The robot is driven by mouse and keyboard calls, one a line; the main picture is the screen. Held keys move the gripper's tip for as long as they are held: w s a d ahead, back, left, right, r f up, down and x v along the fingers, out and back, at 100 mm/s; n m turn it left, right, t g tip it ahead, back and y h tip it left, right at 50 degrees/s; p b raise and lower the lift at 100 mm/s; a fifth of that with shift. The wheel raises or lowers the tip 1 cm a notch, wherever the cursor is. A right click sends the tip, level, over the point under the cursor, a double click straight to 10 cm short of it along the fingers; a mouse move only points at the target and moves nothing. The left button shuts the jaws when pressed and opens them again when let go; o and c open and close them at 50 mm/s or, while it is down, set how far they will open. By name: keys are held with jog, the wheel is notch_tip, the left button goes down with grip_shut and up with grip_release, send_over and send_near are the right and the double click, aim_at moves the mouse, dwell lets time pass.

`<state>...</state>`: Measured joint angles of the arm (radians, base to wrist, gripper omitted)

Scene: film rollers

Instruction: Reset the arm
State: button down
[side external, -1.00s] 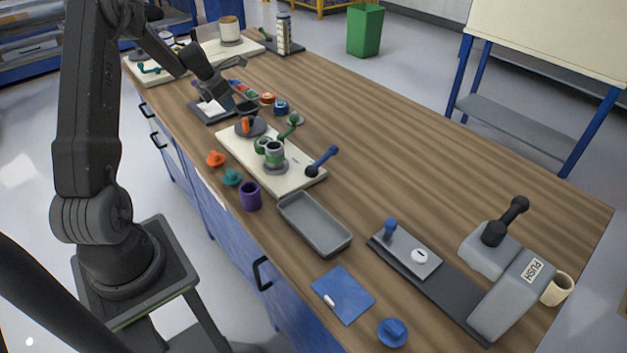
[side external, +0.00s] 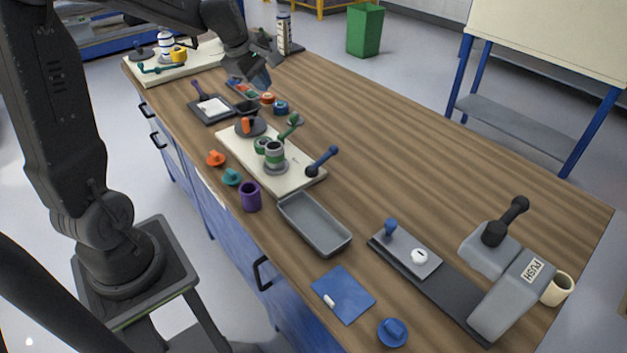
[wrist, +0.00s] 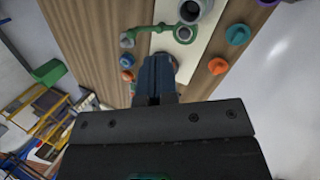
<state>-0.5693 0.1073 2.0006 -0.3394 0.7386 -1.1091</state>
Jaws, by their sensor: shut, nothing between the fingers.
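My gripper (side external: 264,84) is at the far part of the wooden table in the side external view, above and behind the cream board with the green parts. It is shut and empty. In the wrist view its closed bluish fingers (wrist: 157,68) point toward the cream board and cover part of it. My arm is raised, reaching across the top left of the side external view.
A cream board (side external: 300,182) carries green rings and levers. A grey tray (side external: 313,224), purple cup (side external: 250,197) and orange knob (side external: 216,158) stand near it. A press (side external: 510,295) is at the near right.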

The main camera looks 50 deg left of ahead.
jog(key=s+d+r+m, duration=0.2)
jog(key=s+d+m, duration=0.25)
jog(key=d, duration=0.25)
jog(key=s+d+r+m, duration=0.3)
jog(key=d+m, duration=0.3)
jog(key=s+d+m+t, duration=0.1)
jog(key=s+d+m, duration=0.6)
jog(key=s+m, duration=0.4)
jog(key=shift+s+f, duration=0.3)
jog(key=shift+f, duration=0.15)
jog(key=c, duration=1.8)
grip_release()
